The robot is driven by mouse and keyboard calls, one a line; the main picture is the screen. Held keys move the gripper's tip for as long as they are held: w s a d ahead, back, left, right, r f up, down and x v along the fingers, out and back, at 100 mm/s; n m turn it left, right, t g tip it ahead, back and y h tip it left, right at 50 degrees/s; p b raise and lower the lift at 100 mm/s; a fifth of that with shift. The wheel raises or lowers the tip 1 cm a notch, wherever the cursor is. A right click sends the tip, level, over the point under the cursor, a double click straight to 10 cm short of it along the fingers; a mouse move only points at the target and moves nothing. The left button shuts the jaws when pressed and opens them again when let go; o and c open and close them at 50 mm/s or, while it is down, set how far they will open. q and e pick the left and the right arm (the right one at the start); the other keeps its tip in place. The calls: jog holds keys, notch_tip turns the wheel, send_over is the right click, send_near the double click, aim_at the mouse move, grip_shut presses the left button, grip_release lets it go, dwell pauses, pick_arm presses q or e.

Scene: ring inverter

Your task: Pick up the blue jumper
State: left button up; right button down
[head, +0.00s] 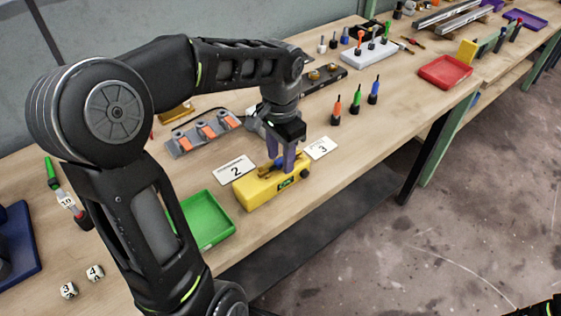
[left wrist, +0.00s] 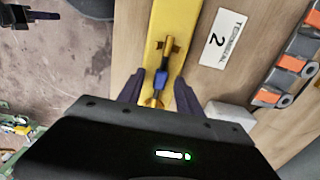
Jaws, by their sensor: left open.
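The blue jumper (left wrist: 160,82) lies across the middle of the yellow block (left wrist: 157,32), between two brass-coloured contacts. In the head view the yellow block (head: 255,192) sits near the table's front edge, and the jumper is largely hidden by my fingers. My left gripper (head: 284,160) points down over the block. In the left wrist view its two fingers (left wrist: 160,88) are open, one on each side of the jumper, with a gap to it visible. Whether the fingertips touch the block I cannot tell. A dark part with green marks at the head view's bottom right may be my right arm.
Cards marked 2 (head: 236,170) and 3 (head: 320,148) lie behind the block. A green tray (head: 207,222) is to its left, and a grey rack with orange parts (head: 203,133) is behind. Several coloured drivers stand farther right. Bare tabletop lies to the block's right.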

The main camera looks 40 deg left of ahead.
pick_arm(q)
jog(key=shift+c, duration=0.2)
grip_shut()
dwell(0.3)
